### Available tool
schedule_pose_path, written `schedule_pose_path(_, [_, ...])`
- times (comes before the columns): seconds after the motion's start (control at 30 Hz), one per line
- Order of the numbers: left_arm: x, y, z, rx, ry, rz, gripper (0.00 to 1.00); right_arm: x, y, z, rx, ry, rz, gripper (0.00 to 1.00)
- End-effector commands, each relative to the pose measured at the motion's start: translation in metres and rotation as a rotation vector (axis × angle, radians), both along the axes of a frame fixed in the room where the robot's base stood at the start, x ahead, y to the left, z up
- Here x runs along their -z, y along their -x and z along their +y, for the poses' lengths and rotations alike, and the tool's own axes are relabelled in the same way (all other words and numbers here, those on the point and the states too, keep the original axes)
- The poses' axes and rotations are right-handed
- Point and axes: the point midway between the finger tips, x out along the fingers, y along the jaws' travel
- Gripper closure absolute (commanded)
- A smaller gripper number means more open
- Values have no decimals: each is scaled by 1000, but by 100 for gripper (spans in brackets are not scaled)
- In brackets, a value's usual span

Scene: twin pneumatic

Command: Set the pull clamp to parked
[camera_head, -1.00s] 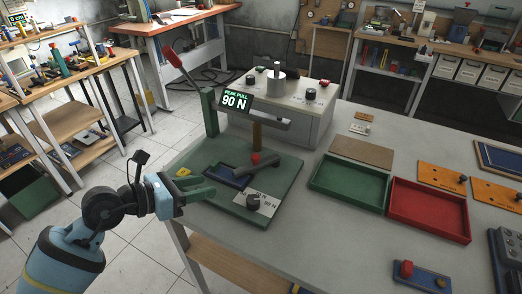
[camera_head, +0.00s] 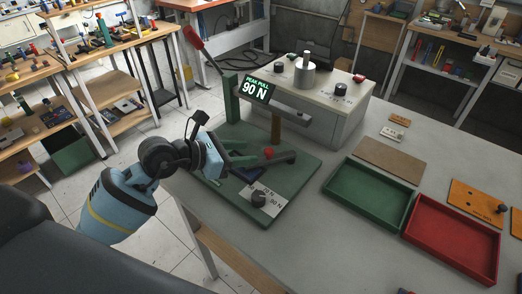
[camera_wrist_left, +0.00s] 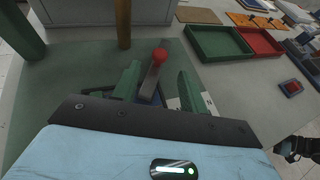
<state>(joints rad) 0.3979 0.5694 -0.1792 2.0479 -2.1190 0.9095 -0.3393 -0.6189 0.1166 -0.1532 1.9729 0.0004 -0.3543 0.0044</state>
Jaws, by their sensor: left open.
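My left gripper (camera_head: 246,154) is open, with green fingers, above the plate at the bar's near side.
A green tray (camera_head: 368,192) and red tray (camera_head: 453,238) lie to the right.

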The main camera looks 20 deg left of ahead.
Motion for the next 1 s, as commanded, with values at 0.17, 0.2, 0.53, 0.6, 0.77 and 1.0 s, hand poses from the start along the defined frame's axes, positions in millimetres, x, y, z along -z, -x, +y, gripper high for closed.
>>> schedule_pose_path(0.17, [9,-20,-18,1,2,-2,57,-4,-4,0,3,-2,-10,64])
schedule_pose_path(0.2, [11,-23,-22,0,1,-1,57,-4,-4,0,3,-1,-11,64])
schedule_pose_path(0.53, [21,-38,-34,0,-1,-1,57,-3,-5,-1,3,1,-11,64])
schedule_pose_path(0.6, [21,-38,-35,0,-1,-1,57,-3,-5,-1,1,3,-12,64])
schedule_pose_path(0.77, [21,-38,-35,0,-1,-1,59,-3,-5,-4,-4,8,-12,64])
schedule_pose_path(1.0, [21,-37,-34,0,-1,-1,91,-3,-5,-4,-7,11,-12,64])
